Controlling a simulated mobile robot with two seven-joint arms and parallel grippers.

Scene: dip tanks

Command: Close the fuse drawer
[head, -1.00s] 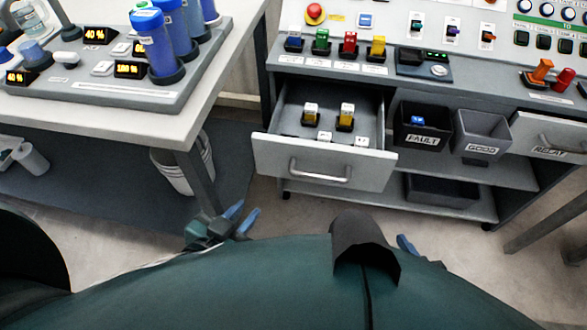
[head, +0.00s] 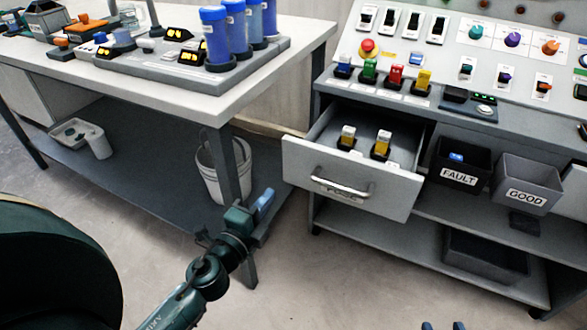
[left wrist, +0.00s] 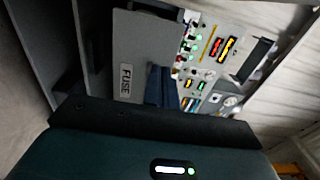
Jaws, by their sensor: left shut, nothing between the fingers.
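The fuse drawer (head: 345,178) is pulled out of the grey bench, with a bar handle and a partly covered label on its front. In the left wrist view the shut blue fingers (left wrist: 160,86) overlap the drawer front (left wrist: 135,55), labelled FUSE; contact cannot be told. My right gripper (head: 443,326) shows only two separated blue fingertips at the bottom edge.
A FAULT bin (head: 461,168) and a GOOD bin (head: 528,183) stand right of the drawer. A white table (head: 150,80) with blue cylinders is at left, its leg behind my left gripper. A white bucket (head: 222,170) stands beneath. The floor before the drawer is clear.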

